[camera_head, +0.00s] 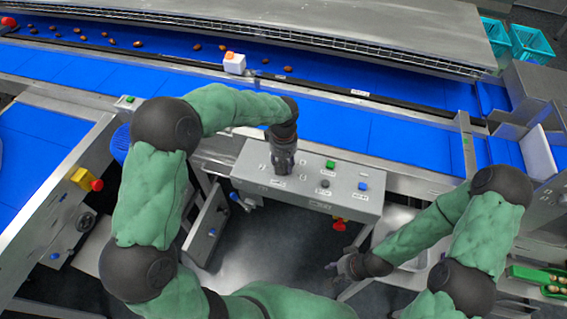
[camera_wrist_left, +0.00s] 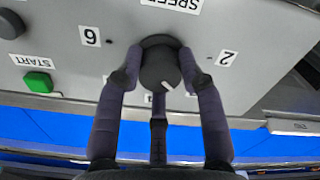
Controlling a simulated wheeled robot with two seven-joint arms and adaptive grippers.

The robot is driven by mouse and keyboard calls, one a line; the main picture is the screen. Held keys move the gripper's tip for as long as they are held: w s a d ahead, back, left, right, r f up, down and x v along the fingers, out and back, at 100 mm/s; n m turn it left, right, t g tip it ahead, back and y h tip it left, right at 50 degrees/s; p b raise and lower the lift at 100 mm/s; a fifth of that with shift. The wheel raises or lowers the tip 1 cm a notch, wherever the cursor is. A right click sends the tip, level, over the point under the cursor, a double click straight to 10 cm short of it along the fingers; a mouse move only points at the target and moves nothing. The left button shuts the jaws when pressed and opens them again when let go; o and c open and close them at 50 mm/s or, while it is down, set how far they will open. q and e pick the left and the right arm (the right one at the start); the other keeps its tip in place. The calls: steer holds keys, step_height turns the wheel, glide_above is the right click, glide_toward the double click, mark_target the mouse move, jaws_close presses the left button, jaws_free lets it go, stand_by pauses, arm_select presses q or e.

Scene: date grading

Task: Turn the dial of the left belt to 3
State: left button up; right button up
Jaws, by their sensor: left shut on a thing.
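The dial (camera_wrist_left: 160,68) is a round black knob on a grey control box (camera_head: 334,182). In the left wrist view its white mark points down and slightly right. The label 6 (camera_wrist_left: 90,36) is to its left and the label 2 (camera_wrist_left: 226,58) to its right, both upside down. Labels below the knob are partly hidden by my fingers. My left gripper (camera_head: 283,168) is shut on the dial, a finger on each side and one below; it hides the dial in the head view. My right gripper (camera_head: 334,273) is empty, with its fingers apart, low and right of the box.
The box also carries a green START button (camera_wrist_left: 38,82), a black knob (camera_head: 324,183) and a blue button (camera_head: 363,186). A red emergency knob (camera_head: 339,225) sits under its front. Blue belts (camera_head: 345,130) with several dates (camera_head: 197,47) run behind.

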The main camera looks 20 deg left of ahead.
stand_by(0.4)
arm_select(q)
steer(key=o, duration=1.1)
steer(key=shift+o, duration=0.2)
step_height(320, 180, up, 12)
